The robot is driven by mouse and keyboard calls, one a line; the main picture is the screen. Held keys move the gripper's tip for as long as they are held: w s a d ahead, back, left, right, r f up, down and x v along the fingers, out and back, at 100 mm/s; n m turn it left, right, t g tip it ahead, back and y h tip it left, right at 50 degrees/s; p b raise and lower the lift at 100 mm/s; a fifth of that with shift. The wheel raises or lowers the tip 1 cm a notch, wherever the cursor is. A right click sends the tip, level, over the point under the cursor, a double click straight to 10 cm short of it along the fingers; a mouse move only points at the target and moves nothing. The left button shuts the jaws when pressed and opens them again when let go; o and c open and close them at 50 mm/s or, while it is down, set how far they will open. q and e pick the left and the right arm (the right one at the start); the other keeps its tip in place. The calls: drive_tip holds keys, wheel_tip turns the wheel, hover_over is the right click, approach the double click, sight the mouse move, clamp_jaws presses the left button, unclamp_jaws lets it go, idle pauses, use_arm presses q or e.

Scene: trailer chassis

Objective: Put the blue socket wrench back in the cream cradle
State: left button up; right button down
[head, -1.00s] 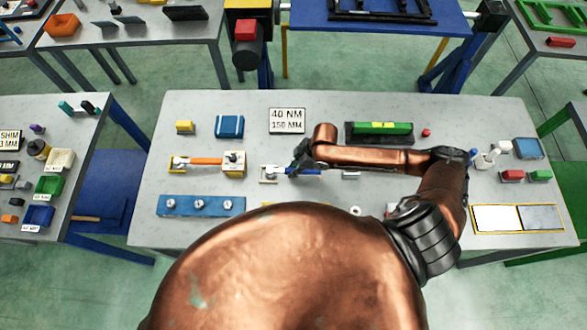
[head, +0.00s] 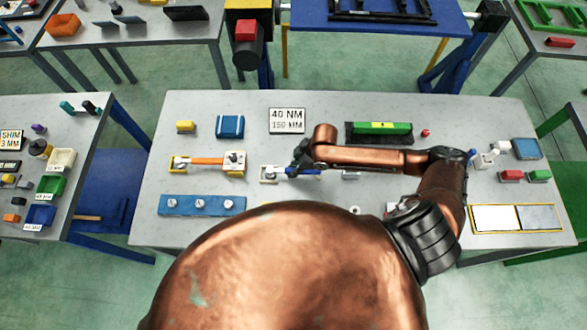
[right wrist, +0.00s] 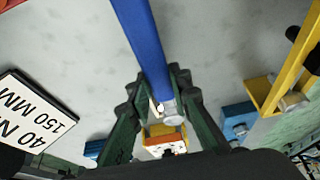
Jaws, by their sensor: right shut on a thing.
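The blue socket wrench (head: 306,172) is low over the middle of the table, and its blue handle (right wrist: 147,38) runs up the right wrist view. My right gripper (head: 303,157) is shut on the wrench; in the right wrist view its fingers (right wrist: 163,88) are on both sides of it, near the grey socket end. The cream cradle (head: 268,178) is at the wrench's left end in the head view. My gripper partly covers this area, so I cannot tell whether the wrench rests in the cradle. My left gripper is not in view.
An orange wrench (head: 207,161) lies in a yellow-edged holder to the left. A blue strip with several pegs (head: 180,206) is in front of it. A 40 NM sign (head: 287,121) and a green level (head: 381,129) stand behind. My body hides part of the front edge.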

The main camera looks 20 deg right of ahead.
drive_tip(key=c, duration=1.7)
unclamp_jaws()
drive_tip(key=shift+o, duration=0.4)
drive_tip(key=o, duration=0.4)
drive_tip(key=shift+r, duration=0.15)
drive_tip(key=shift+r+p, duration=3.9)
drive_tip(key=shift+p, duration=0.35)
drive_tip(key=shift+f, duration=0.1)
